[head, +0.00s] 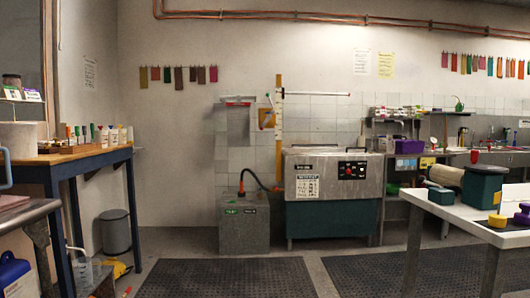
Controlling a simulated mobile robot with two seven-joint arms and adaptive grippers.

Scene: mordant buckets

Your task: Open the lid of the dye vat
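The dye vat (332,217) stands against the tiled back wall in the middle of the head view. It has a steel upper body with a white label and a dark control panel (352,170), and a dark green lower part. Its flat steel top (330,150) appears closed, with no visible gap; the lid's edge and any handle are too small to make out. Neither of my grippers is in view.
Dark floor mats (225,279) lie before the vat, with clear floor there. A white table (455,210) is at right front, a blue-legged bench (70,172) at left. A grey bin (115,232) stands by the wall.

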